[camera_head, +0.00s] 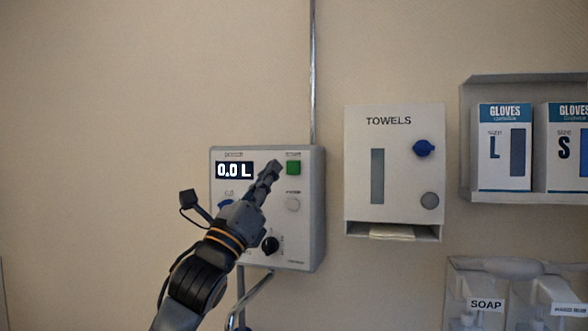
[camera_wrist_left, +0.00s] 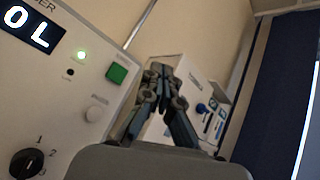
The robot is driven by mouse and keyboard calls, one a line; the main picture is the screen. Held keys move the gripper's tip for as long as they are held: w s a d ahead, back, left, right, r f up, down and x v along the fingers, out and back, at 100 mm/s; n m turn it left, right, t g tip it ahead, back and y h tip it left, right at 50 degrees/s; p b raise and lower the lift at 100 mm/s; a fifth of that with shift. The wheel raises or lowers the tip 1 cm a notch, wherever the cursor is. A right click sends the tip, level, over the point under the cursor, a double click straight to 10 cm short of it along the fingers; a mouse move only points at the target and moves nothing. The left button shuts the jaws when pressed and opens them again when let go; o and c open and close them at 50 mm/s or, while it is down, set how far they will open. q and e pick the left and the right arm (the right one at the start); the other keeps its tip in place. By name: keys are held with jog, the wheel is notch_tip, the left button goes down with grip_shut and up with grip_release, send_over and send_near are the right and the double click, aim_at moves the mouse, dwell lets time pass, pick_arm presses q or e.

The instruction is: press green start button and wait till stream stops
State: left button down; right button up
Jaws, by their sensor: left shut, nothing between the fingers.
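The white control box (camera_head: 309,235) hangs on the wall with a display (camera_head: 234,170) reading 0.0 L. The square green button (camera_head: 293,168) is at its upper right, and it also shows in the left wrist view (camera_wrist_left: 117,74). My left gripper (camera_head: 274,168) is shut and empty, its tips just left of the green button in the head view. In the left wrist view the fingertips (camera_wrist_left: 160,72) are to the right of the button; I cannot tell whether they touch it. My right gripper is not in view.
A white round button (camera_head: 293,204) and a black knob (camera_head: 270,245) sit lower on the box. A metal pipe (camera_head: 313,70) runs up from it. Right of it are a towel dispenser (camera_head: 394,205), glove boxes (camera_head: 504,150) and a soap dispenser (camera_head: 486,304). The wall at left is bare.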

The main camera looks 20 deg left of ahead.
aim_at(287, 172)
pick_arm(q)
jog(key=w+p, duration=0.1)
jog(key=w, duration=0.3)
jog(key=w+p, duration=0.1)
jog(key=w, duration=0.3)
jog(key=shift+w+d+p, duration=0.2)
jog(key=shift+w+p, duration=0.2)
dwell(0.3)
jog(key=shift+w, duration=0.2)
dwell(0.9)
jog(key=shift+w, duration=0.25)
